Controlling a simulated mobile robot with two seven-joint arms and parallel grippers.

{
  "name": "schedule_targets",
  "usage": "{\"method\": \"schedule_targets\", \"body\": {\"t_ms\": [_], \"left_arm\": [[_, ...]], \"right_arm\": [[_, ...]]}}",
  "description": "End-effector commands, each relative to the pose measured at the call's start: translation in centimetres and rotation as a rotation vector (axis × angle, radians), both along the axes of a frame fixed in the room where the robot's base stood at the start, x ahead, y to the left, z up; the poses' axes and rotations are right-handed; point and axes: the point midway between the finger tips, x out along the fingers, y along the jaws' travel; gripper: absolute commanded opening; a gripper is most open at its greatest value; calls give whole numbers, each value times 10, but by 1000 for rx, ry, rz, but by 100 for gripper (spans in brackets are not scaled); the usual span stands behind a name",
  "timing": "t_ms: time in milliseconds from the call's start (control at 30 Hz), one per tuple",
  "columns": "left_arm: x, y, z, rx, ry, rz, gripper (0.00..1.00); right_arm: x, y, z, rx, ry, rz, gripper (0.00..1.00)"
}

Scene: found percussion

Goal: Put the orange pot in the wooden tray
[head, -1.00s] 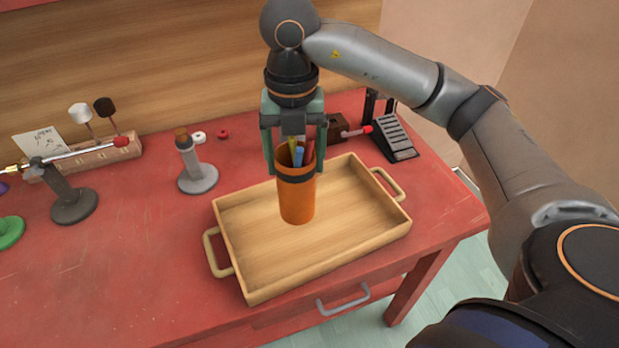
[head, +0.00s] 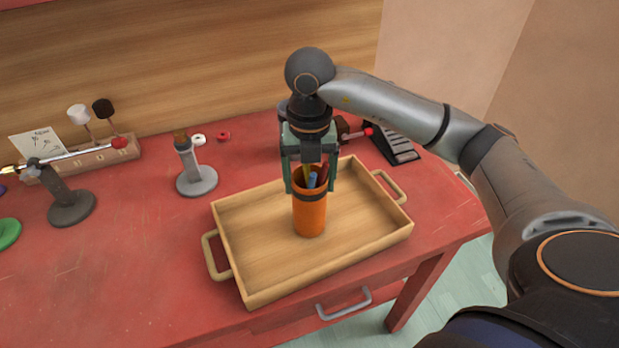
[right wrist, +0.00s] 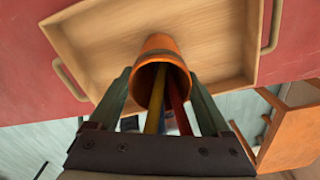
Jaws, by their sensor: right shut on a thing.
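The orange pot (head: 309,216) is a tall cup with a dark band and several coloured sticks standing in it. It is upright inside the outline of the wooden tray (head: 255,290), near its middle; I cannot tell whether its base touches the tray floor. My right gripper (head: 312,186) comes from above with its green fingers on both sides of the pot's upper part, shut on it. In the right wrist view the pot (right wrist: 158,62) sits between the fingertips, with the tray (right wrist: 75,55) behind it. My left gripper is not in view.
A black pedal (head: 396,146) is at the back right. A mallet rack (head: 95,160) and another stand (head: 70,207) are at left. The red table's front left is clear.

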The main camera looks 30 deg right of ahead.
Motion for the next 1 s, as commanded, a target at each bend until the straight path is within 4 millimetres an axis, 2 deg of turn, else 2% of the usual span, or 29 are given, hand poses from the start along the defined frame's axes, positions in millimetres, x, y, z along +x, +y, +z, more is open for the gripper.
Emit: {"method": "schedule_targets", "body": {"t_ms": [33,67,200,433,567,733,1000], "left_arm": [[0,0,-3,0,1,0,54],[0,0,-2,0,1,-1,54],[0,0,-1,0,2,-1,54],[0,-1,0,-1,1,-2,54],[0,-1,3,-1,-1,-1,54],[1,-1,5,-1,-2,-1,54],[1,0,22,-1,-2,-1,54]], "right_arm": [[0,0,-3,-1,-1,0,0],[0,0,-2,0,0,0,85],[0,0,-1,0,0,0,100],[0,0,-1,0,0,0,100],[1,0,7,1,-3,-1,100],[1,0,38,1,-5,1,100],[1,-1,94,-2,-5,-2,100]]}}
